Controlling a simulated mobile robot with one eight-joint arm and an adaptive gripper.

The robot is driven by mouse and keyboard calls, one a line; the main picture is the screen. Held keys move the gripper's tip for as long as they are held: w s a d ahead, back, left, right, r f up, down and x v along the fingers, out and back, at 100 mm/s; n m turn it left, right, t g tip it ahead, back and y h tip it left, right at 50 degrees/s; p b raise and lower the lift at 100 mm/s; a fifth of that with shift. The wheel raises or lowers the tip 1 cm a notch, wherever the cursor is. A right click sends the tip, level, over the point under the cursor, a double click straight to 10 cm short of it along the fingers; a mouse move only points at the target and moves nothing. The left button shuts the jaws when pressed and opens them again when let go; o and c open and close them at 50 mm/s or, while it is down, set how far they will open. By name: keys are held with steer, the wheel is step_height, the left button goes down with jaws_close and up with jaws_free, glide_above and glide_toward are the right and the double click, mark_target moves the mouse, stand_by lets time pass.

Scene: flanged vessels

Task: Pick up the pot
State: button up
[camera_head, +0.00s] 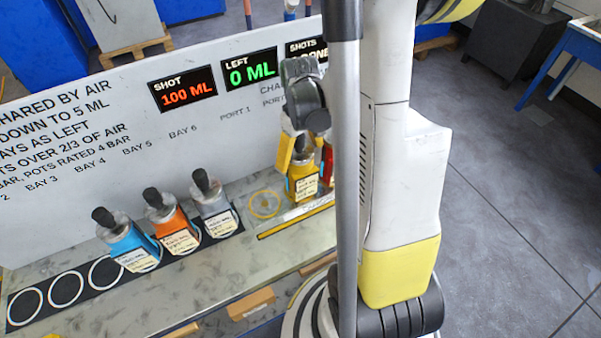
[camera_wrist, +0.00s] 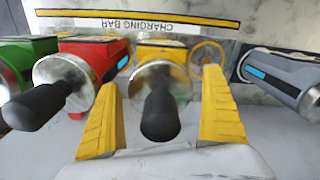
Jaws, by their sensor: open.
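Several flanged pots with black knobs stand on the bench. My open gripper (camera_wrist: 160,88) has one yellow finger on each side of the yellow pot's (camera_wrist: 162,52) black knob and metal top in the wrist view. I cannot tell whether the fingers touch it. The yellow pot (camera_head: 303,186) also shows in the head view, upright with a label, its top partly hidden by my gripper (camera_head: 297,150). A red pot (camera_wrist: 95,60) stands close to its left in the wrist view, and a green pot (camera_wrist: 28,62) beyond that.
A grey pot (camera_head: 215,214), an orange pot (camera_head: 172,226) and a blue pot (camera_head: 128,242) stand in a black strip with empty ringed bays (camera_head: 66,289). An empty yellow ring (camera_head: 265,204) lies beside the yellow pot. A display panel (camera_head: 183,89) rises behind.

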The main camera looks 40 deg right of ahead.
steer(key=c, duration=1.5)
